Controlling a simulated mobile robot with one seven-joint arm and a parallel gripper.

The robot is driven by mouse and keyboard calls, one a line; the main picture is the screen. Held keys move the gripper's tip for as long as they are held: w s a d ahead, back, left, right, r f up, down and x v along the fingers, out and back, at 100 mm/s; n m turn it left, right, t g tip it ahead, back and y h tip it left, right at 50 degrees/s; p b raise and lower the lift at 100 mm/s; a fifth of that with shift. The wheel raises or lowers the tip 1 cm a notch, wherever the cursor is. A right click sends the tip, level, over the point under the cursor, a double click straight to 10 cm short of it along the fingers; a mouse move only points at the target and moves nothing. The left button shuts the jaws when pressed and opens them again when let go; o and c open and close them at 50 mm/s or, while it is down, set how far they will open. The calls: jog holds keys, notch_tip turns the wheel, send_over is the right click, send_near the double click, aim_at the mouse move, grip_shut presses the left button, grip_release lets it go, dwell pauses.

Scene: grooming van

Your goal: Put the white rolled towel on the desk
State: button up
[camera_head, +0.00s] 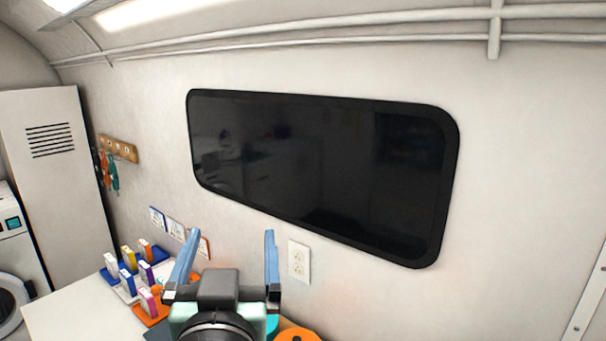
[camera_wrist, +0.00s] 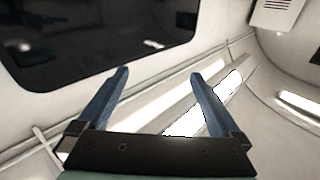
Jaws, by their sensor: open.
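My gripper (camera_head: 228,262) points upward in front of the wall, with its two blue fingers apart and nothing between them. It also shows open and empty in the wrist view (camera_wrist: 158,90). The white desk (camera_head: 75,308) is at the lower left, partly cut off by the picture edge and partly behind my gripper. I see no white rolled towel in either view.
Several small coloured boxes stand on trays (camera_head: 152,312) on the desk. An orange round thing (camera_head: 298,335) is at the bottom edge. A dark window (camera_head: 320,170), an outlet (camera_head: 299,262), a hook rack (camera_head: 118,148) and a tall cabinet (camera_head: 55,180) line the walls.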

jog(key=s+d+r+t, duration=0.3)
jog(key=s+r, duration=0.1)
jog(key=r, duration=0.3)
jog(key=s+d+r+t+h, duration=0.1)
jog(key=s+r, duration=0.3)
jog(key=r, duration=0.4)
jog(key=s+d+r+t+h, duration=0.1)
jog(key=s+d+r+t, duration=0.3)
jog(key=r, duration=0.4)
jog(key=shift+s+d+m+t, duration=0.3)
